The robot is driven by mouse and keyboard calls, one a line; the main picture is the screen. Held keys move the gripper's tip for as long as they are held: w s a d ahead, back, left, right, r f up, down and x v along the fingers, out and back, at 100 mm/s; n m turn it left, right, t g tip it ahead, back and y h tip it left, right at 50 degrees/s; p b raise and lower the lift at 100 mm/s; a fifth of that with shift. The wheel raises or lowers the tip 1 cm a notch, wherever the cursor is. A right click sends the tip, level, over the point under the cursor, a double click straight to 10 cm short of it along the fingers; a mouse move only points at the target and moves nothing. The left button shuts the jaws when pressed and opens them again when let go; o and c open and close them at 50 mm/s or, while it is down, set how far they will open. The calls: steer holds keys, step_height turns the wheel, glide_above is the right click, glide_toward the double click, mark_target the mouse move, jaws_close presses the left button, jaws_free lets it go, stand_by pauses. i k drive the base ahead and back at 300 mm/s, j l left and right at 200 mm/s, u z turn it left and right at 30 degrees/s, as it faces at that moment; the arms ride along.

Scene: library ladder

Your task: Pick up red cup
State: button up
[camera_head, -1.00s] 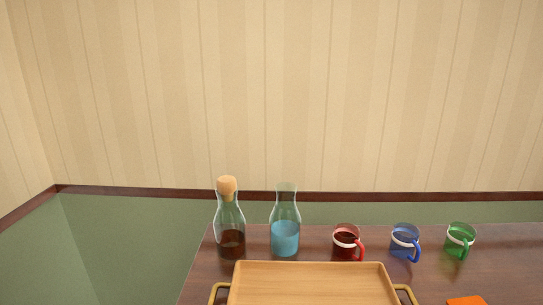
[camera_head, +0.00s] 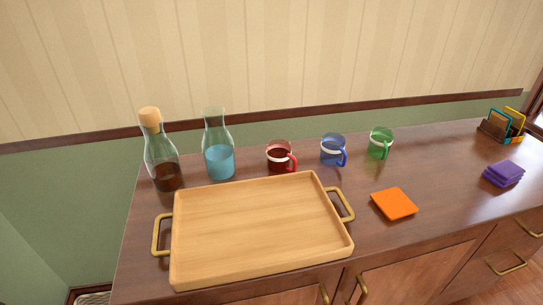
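The red cup (camera_head: 280,157) is a clear red mug with a pale band. It stands upright on the dark wooden cabinet top, just behind the wooden tray, with its handle toward the front right. A blue cup (camera_head: 332,150) and a green cup (camera_head: 380,143) of the same kind stand in a row to its right. My gripper is not in view.
The wooden tray (camera_head: 255,225) with brass handles is empty. A corked bottle (camera_head: 160,162) and a carafe of blue liquid (camera_head: 218,160) stand left of the red cup. An orange square (camera_head: 394,203), purple stack (camera_head: 503,174) and small organizer (camera_head: 502,127) lie to the right.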

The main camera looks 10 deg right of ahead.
mark_target(283, 160)
steer(key=l+z, duration=0.7)
steer(key=l, duration=0.15)
steer(key=l+z, duration=0.35)
steer(key=i+j, duration=0.15)
steer(key=j, duration=0.15)
steer(key=i+j, duration=0.15)
steer(key=j, duration=0.1)
